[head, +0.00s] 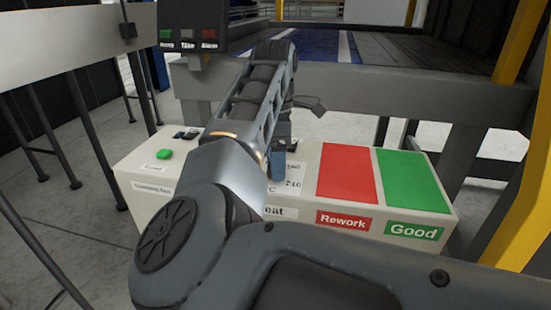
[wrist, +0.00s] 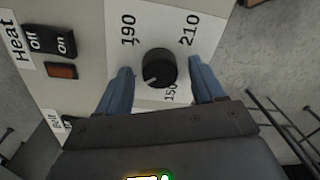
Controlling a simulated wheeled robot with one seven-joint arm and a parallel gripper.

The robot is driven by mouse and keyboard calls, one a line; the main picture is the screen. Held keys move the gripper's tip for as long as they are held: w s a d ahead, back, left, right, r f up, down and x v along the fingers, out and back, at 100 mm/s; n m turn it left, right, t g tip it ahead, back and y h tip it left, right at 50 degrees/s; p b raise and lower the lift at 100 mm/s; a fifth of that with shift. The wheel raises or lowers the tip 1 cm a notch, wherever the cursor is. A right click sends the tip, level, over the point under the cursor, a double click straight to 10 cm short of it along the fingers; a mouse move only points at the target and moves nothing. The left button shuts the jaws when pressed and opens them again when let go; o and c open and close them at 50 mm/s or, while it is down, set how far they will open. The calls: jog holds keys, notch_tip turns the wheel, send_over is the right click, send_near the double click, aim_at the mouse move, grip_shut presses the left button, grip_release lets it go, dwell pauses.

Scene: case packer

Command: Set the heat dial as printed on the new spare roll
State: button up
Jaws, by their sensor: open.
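The heat dial (wrist: 160,68) is a black round knob on a white plate in the wrist view. Its white mark points to the lower left. The printed numbers 190, 210 and 150 show around it; the lower left of the plate is partly hidden by a finger. My gripper (wrist: 160,66) is open, with one blue finger on each side of the dial and visible gaps to it. In the head view my gripper (head: 279,158) is over the pale box, and my arm hides the dial. No spare roll or its print is recognisable in either view.
Off and On switches (wrist: 52,42) and an orange lamp (wrist: 62,71) sit left of the dial, by the Heat label (wrist: 14,42). The pale box also bears a red Rework area (head: 347,172), a green Good area (head: 412,180) and a green button (head: 164,154). Machine frames stand behind.

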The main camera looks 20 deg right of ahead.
jog(key=c, duration=1.1)
jog(key=shift+o, duration=0.2)
jog(key=shift+n, duration=0.3)
